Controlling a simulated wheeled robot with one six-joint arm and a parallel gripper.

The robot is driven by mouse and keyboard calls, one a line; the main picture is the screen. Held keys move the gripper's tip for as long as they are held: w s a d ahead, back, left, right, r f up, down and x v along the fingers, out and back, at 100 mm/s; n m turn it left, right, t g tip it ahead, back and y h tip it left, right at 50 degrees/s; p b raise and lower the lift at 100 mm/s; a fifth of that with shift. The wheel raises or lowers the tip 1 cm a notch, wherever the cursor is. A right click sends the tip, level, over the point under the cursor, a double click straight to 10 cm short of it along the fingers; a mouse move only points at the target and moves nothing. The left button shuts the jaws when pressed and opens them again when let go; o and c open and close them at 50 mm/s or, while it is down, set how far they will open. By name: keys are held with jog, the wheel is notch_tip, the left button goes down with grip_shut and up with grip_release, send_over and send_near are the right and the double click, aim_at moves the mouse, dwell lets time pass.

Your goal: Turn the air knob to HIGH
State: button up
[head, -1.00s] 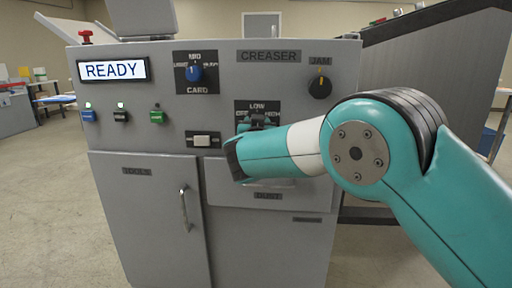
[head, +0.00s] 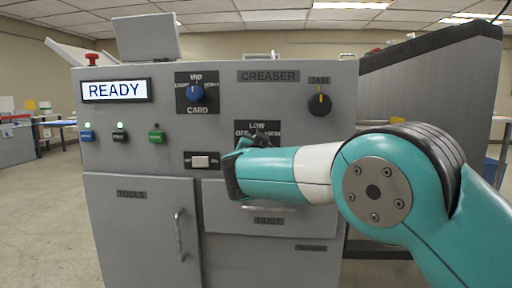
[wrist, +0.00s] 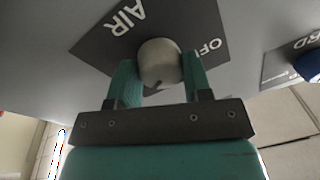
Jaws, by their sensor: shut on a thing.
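The air knob (wrist: 158,62) is a pale grey round knob on a dark plate. The wrist view shows the words AIR and OFF on that plate (wrist: 97,45). My gripper (wrist: 160,72) has its two teal fingers on either side of the knob, shut on it. The plate shows LOW at its top and part of HIGH at its right in the head view (head: 257,126). There, the knob is hidden behind my gripper (head: 262,140). I cannot tell which setting the knob points to.
A blue CARD knob (head: 195,93) sits up and left, and a dark JAM knob (head: 320,103) up and right. A lit READY display (head: 114,90) and several coloured buttons are farther left. The DUST drawer (head: 220,190) is below.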

jog(key=o, duration=0.9)
jog(key=s, duration=0.5)
jog(key=s+f+b, duration=0.1)
jog(key=s, duration=0.5)
jog(key=s+f, duration=0.1)
jog(key=s, duration=0.5)
jog(key=shift+s+d+b, duration=0.15)
jog(key=shift+d+b, duration=0.15)
jog(key=shift+b, duration=0.05)
